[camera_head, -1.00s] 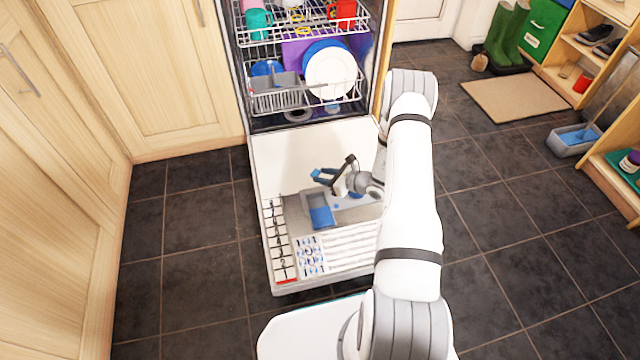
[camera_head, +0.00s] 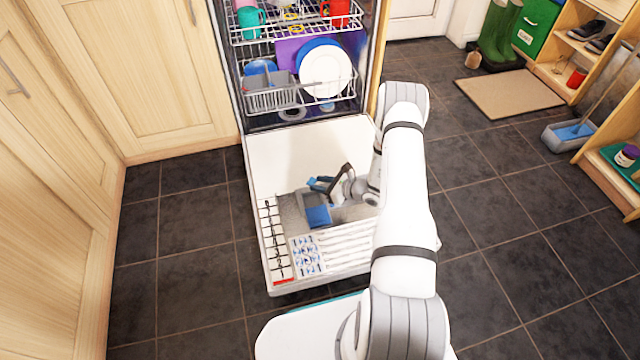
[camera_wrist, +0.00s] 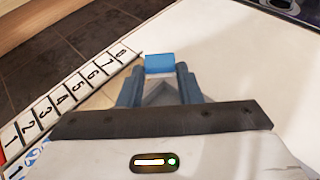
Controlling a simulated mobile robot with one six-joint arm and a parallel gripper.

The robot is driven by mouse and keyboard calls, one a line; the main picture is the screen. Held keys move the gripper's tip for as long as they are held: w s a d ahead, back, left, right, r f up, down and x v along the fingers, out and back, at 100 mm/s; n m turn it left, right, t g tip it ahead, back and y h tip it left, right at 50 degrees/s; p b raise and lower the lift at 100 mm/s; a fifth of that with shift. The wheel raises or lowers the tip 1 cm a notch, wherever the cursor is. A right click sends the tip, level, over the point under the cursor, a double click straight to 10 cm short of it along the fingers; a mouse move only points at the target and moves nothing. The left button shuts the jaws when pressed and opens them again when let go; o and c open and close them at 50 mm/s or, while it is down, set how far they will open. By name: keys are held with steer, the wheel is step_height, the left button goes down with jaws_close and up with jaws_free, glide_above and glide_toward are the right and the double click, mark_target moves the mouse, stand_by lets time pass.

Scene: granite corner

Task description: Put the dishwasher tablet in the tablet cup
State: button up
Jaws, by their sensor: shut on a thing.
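My gripper (camera_head: 322,185) is over the inner face of the open dishwasher door. In the wrist view its two blue fingers (camera_wrist: 160,84) are shut on a blue block, the dishwasher tablet (camera_wrist: 159,63), which shows at the fingertips. In the head view the tablet is too small to tell apart from the fingers. The tablet cup (camera_head: 304,207) is a grey recess in the door with a blue part (camera_head: 318,216) at its front, just below the gripper in the picture. The gripper and my arm hide part of the cup's surroundings.
The open door (camera_head: 285,150) lies flat, with a numbered strip (camera_head: 272,240) along its left. Beyond it are the dishwasher racks (camera_head: 300,98) with a white plate (camera_head: 325,72). Wooden cabinets (camera_head: 165,80) stand on the left.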

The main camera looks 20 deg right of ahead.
steer(key=b, duration=0.7)
glide_above(321, 203)
steer(key=s, duration=0.2)
steer(key=shift+w+a+f, duration=0.1)
steer(key=shift+a+f, duration=0.05)
steer(key=shift+f, duration=2)
steer(key=shift+a+f, duration=0.15)
steer(key=shift+f, duration=3.05)
steer(key=o, duration=0.8)
steer(key=shift+f, duration=0.1)
steer(key=shift+s+a, duration=0.1)
steer(key=shift+s, duration=0.1)
steer(key=shift+c, duration=1.3)
step_height(321, 203, up, 9)
steer(key=p, duration=0.6)
steer(key=shift+w+r, duration=0.2)
steer(key=shift+p, duration=0.3)
